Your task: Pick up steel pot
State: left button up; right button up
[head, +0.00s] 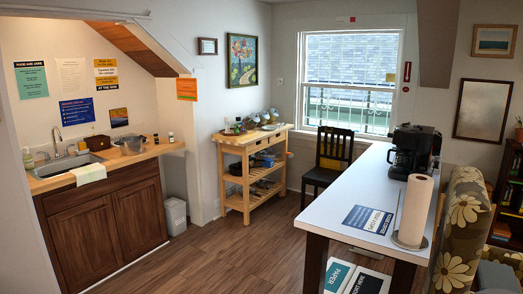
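A steel pot (131,145) stands on the wooden counter (160,150) in the left alcove, to the right of the sink. It looks small and grey from here, and its inside cannot be made out. Neither of my grippers is in view.
The sink (70,163) has a towel (89,173) over its front. A dark box (97,142) and small bottles stand near the pot. A wooden cart (245,170) stands at the back wall, and a white table (350,195) at the right. The wooden floor (220,255) between is clear.

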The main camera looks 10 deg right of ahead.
aim_at(133, 145)
jog(key=i+z, duration=0.45)
jog(key=i, duration=2.6)
jog(key=i+l+u, duration=0.25)
jog(key=i, duration=0.55)
jog(key=i+l+u, duration=0.3)
jog(key=i, duration=0.55)
jog(key=i+l+u, duration=0.25)
jog(key=i+l, duration=0.15)
jog(key=i, duration=0.35)
jog(key=i+l+u, duration=0.3)
jog(key=i+l, duration=0.35)
jog(key=i+u, duration=0.15)
jog(key=u, duration=0.65)
jog(key=k+l, duration=0.05)
